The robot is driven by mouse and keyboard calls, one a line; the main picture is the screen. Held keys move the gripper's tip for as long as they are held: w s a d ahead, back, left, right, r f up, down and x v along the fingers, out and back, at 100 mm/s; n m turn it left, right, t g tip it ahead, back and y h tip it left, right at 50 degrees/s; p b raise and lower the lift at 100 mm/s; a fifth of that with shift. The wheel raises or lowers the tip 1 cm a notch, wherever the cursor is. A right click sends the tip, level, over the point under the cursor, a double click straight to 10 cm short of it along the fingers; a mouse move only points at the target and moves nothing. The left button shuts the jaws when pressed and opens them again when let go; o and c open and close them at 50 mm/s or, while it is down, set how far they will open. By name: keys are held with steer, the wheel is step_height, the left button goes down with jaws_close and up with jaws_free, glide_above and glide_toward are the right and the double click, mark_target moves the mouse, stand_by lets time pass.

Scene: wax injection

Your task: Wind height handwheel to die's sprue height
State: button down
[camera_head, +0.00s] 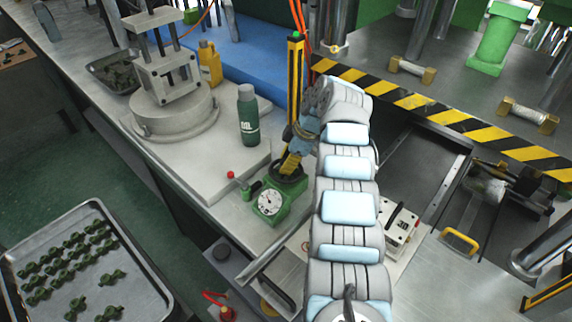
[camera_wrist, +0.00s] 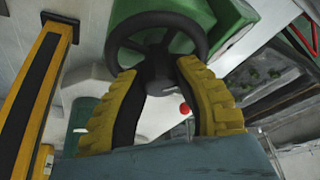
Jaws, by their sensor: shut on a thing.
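The dark round handwheel (camera_head: 287,178) sits on a green housing with a white dial (camera_head: 268,202), at the middle of the head view. In the wrist view its rim and hub (camera_wrist: 158,70) fill the top centre. My gripper (camera_head: 293,163) reaches it from above. In the wrist view my gripper's yellow ribbed fingers (camera_wrist: 157,76) are closed on the handwheel, one on each side of its hub. A metal block that looks like the die (camera_head: 166,82) stands on a round plate at upper left. Its sprue cannot be made out.
A black-and-yellow upright post (camera_head: 295,75) stands close behind my gripper. A green bottle (camera_head: 248,115) and a red knob (camera_head: 231,175) are to the left. A tray of green parts (camera_head: 140,268) is at lower left. Striped edging (camera_head: 420,105) borders the machine on the right.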

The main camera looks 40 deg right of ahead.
steer(key=shift+f+n+b, duration=0.1)
steer(key=shift+n+b, duration=0.2)
steer(key=shift+b, duration=0.05)
stand_by(0.5)
steer(key=c, duration=0.7)
jaws_free()
steer(key=shift+r+m+t+h+p, duration=0.15)
steer(key=shift+m+p, duration=0.55)
steer(key=shift+p, duration=0.55)
steer(key=shift+r+m+t+h+p, duration=0.15)
steer(key=shift+m+p, duration=0.55)
steer(key=shift+p, duration=0.55)
